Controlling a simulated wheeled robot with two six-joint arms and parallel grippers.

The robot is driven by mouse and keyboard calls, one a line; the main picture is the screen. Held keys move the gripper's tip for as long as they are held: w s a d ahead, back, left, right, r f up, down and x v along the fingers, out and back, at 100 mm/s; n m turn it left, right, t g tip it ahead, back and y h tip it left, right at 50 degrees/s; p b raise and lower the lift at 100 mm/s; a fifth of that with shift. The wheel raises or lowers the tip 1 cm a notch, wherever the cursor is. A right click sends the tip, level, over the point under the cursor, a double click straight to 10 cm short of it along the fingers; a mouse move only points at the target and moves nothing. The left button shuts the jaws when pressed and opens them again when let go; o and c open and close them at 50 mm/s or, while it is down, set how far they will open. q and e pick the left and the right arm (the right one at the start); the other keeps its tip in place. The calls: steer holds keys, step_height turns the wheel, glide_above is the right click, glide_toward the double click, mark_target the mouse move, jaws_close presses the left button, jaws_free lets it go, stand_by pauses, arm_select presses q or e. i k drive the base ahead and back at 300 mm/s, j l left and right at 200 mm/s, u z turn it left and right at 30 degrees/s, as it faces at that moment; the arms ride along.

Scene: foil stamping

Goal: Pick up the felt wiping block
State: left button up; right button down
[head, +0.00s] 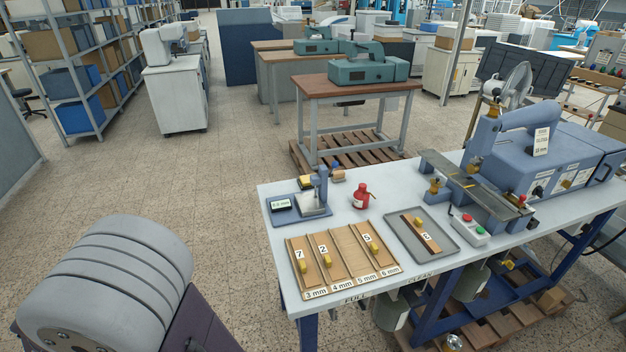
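Two small blocks lie at the back left of the white workbench (375,275), on either side of a small stand gauge (319,191). One is a yellow and dark block (305,182) left of the gauge. The other is a tan block with a dark bluish top (338,175) right of it. Both are too small for me to tell for sure which is the felt wiping block. Neither of my grippers is in view.
A red bottle (361,196) stands behind a wooden rack (343,261) with numbered pieces. A grey tray (401,225) holds another numbered piece. A blue stamping machine (548,160) fills the bench's right side. A small digital display (281,205) is at the left edge.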

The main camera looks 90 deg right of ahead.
mark_target(338, 176)
steer(key=i+l+z, duration=0.2)
steer(key=z, duration=0.2)
steer(key=i+z, duration=0.4)
steer(key=i+l+z, duration=0.1)
steer(key=i+z, duration=0.3)
steer(key=i+j+z, duration=0.1)
steer(key=z, duration=0.3)
steer(key=i+j+z, duration=0.2)
steer(key=i+z, duration=0.4)
steer(key=z, duration=0.25)
steer(key=i+l+z, duration=0.1)
steer(key=z, duration=0.35)
steer(key=i+j+z, duration=0.1)
steer(key=i+z, duration=0.15)
steer(key=z, duration=0.2)
steer(key=i+j+z, duration=0.15)
steer(key=z, duration=0.3)
steer(key=i+j+z, duration=0.15)
steer(key=z, duration=0.3)
steer(key=i+j+z, duration=0.1)
steer(key=j+z, duration=0.15)
steer(key=z, duration=0.15)
steer(key=i+j+z, duration=0.1)
steer(key=j+z, duration=0.15)
steer(key=z, duration=0.2)
